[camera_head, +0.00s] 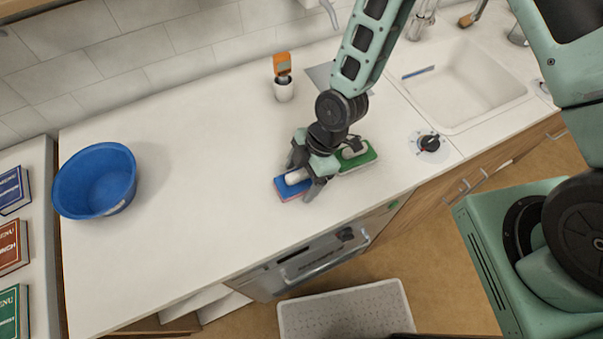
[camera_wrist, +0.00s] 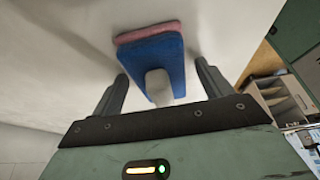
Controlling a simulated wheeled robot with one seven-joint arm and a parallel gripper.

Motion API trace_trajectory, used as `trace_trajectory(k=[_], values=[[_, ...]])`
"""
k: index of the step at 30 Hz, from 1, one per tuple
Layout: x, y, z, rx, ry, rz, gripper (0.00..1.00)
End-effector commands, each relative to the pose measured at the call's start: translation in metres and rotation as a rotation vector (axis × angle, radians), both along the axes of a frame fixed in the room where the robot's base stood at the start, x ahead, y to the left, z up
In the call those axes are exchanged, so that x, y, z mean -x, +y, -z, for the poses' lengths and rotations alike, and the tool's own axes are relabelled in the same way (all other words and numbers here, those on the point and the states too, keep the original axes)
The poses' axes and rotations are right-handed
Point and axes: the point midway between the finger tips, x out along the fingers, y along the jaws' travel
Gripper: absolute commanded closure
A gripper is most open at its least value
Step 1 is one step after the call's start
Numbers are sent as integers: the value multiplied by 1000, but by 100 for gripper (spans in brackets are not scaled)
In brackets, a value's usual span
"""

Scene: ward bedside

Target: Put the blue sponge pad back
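The blue sponge pad (camera_head: 283,187) lies on the white counter near its front edge. It has a white handle and a pink bottom layer, and it also shows in the wrist view (camera_wrist: 143,51). My gripper (camera_head: 303,178) is low over the pad, pointing down. In the wrist view my gripper (camera_wrist: 162,74) has its fingers spread on either side of the handle (camera_wrist: 158,88), with gaps showing at both sides. My gripper hides part of the pad in the head view.
A green pad (camera_head: 366,155) with a pale handle lies just right of my gripper. A white cup with an orange-topped item (camera_head: 283,90) stands behind. A blue basin (camera_head: 95,182) is at left. A sink (camera_head: 470,85) and a dial (camera_head: 430,143) are at right. The counter's middle left is clear.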

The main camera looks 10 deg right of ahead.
Motion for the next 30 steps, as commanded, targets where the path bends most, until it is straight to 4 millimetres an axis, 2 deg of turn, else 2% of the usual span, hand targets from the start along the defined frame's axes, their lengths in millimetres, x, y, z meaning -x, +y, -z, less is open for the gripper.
trace_trajectory(k=[8,14,24,30], values=[[0,0,-2,0,0,0,23],[-3,-5,-15,-2,-4,2,23],[-11,-31,-78,-2,-5,5,23],[-12,-40,-104,-1,-2,3,23]])
